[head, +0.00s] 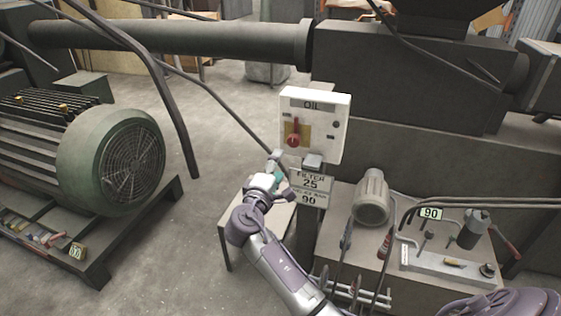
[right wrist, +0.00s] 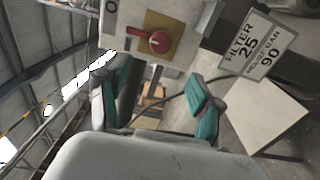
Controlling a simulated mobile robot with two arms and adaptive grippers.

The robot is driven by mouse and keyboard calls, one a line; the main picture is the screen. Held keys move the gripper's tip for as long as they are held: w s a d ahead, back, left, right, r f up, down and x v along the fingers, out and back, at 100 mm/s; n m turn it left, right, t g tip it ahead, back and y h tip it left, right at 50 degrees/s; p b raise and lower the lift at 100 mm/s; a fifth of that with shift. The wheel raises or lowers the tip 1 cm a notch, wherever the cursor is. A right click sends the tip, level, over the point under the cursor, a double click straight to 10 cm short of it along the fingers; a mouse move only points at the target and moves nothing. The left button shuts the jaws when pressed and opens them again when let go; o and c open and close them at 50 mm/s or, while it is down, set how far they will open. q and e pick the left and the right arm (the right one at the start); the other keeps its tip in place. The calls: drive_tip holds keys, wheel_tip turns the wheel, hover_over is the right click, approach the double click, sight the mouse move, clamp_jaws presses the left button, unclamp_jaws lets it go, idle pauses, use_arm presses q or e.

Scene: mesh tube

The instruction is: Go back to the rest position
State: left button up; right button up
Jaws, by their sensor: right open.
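My right gripper (head: 279,170) is in front of the white OIL box (head: 328,144), just below and left of its red knob (head: 293,140). In the right wrist view the two teal-padded fingers of my right gripper (right wrist: 160,100) stand wide apart with nothing between them. The red knob on its yellow plate (right wrist: 158,42) shows beyond the fingers, apart from them. My left gripper does not show in either view.
A FILTER 25 sign (head: 311,181) hangs below the box. A small white table (head: 228,222) stands beneath. A grey-green motor (head: 120,165) is at left, under a long pipe (head: 180,37). Hoses and tools crowd the bench (head: 447,262) at right. The middle floor is clear.

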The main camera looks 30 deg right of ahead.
idle(0.4)
drive_tip(key=s+a+f+n+g+y, duration=0.1)
drive_tip(key=a+f+y, duration=0.15)
drive_tip(key=f, duration=0.95)
drive_tip(key=s+a+f+n+g+y, duration=0.1)
drive_tip(key=s+f+y, duration=0.15)
drive_tip(key=f, duration=0.95)
drive_tip(key=s+a+f+g+y, duration=0.15)
drive_tip(key=s+f, duration=0.25)
drive_tip(key=f, duration=0.4)
drive_tip(key=s+a+f+g+y, duration=0.1)
drive_tip(key=s+f+y, duration=0.2)
drive_tip(key=s+f, duration=0.35)
drive_tip(key=s+a+f+m+g+y, duration=0.3)
drive_tip(key=s+f+m+g, duration=0.1)
drive_tip(key=s+f, duration=1.4)
drive_tip(key=s+f+m+g, duration=0.1)
drive_tip(key=s+f+m, duration=0.1)
drive_tip(key=s, duration=0.8)
drive_tip(key=s+f+m+g+y, duration=0.1)
drive_tip(key=s+f+m, duration=0.1)
drive_tip(key=s, duration=0.9)
drive_tip(key=shift+s+f, duration=0.2)
drive_tip(key=shift+f, duration=0.05)
